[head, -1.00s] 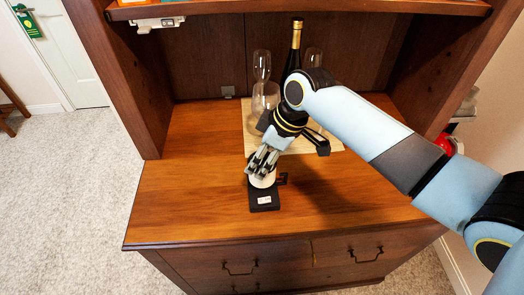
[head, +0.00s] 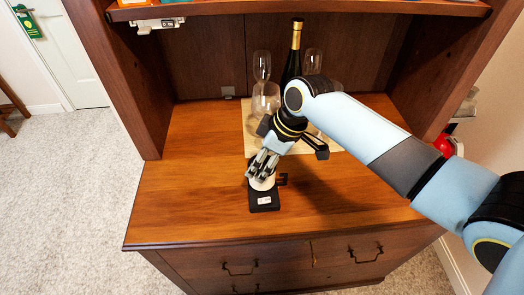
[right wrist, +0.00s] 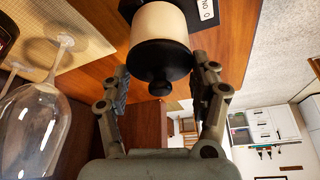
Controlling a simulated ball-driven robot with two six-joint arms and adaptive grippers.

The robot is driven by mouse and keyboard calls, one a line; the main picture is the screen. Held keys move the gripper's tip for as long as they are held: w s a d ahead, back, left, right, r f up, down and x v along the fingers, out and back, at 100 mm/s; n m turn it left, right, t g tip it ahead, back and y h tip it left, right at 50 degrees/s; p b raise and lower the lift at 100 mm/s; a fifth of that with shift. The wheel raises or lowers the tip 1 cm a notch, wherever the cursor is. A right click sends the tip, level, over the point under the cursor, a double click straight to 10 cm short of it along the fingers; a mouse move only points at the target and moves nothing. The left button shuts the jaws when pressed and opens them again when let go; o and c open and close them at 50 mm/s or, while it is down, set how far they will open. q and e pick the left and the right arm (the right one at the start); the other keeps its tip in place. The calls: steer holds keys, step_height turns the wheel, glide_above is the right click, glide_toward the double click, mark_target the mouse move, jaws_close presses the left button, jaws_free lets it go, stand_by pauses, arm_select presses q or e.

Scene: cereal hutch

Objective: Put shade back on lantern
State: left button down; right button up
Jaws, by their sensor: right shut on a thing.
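The lantern has a black base (head: 264,204) with a white label and stands upright near the front of the wooden counter. A cream-white cylindrical shade (head: 263,184) with a black knobbed cap is at the base; I cannot tell whether it is fully seated. The right wrist view shows the shade (right wrist: 160,25) and its black cap (right wrist: 160,62) between the fingers. My right gripper (head: 263,166) reaches down from above, shut on the shade at its cap; its fingers flank the cap in the wrist view (right wrist: 162,78). My left gripper is out of view.
Behind my gripper, a dark bottle (head: 293,55) and several clear glasses (head: 262,66) stand on a pale mat (head: 328,148). Hutch walls rise on both sides under a shelf (head: 300,8). The counter (head: 185,190) left of the lantern is clear.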

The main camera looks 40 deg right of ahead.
stand_by(0.4)
steer(key=shift+p, duration=0.3)
steer(key=shift+f, duration=0.35)
stand_by(0.4)
steer(key=o, duration=1.6)
